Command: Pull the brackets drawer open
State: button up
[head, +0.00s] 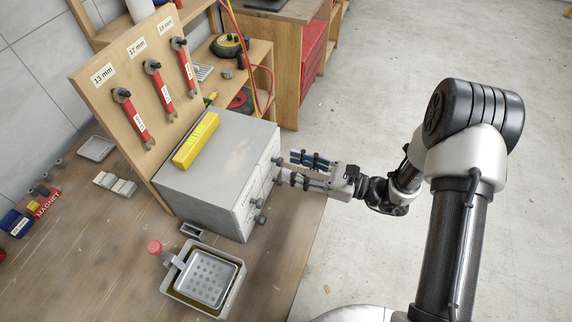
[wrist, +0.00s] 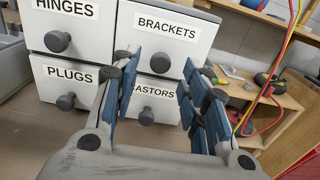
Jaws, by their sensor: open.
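The grey drawer cabinet (head: 222,160) stands on the workbench. In the wrist view its brackets drawer (wrist: 185,33) is at the upper right and looks shut, with a dark round knob (wrist: 160,63). My gripper (head: 286,167) is open in front of the cabinet's knobs. In the wrist view my gripper (wrist: 163,85) has its blue-padded fingers apart, and the brackets knob shows between them. I cannot tell whether the fingertips reach past the knob. The fingers partly hide the castors drawer (wrist: 170,113) below.
The hinges drawer (wrist: 88,33) and plugs drawer (wrist: 50,84) are to the left. A yellow block (head: 196,140) lies on the cabinet. A tool board (head: 115,82) with red wrenches stands behind. Red and yellow hoses (head: 252,70) hang nearby. Floor right of the bench is clear.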

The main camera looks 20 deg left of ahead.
aim_at(282, 163)
jog(key=shift+w+a, duration=0.15)
jog(key=shift+a, duration=1.35)
grip_shut()
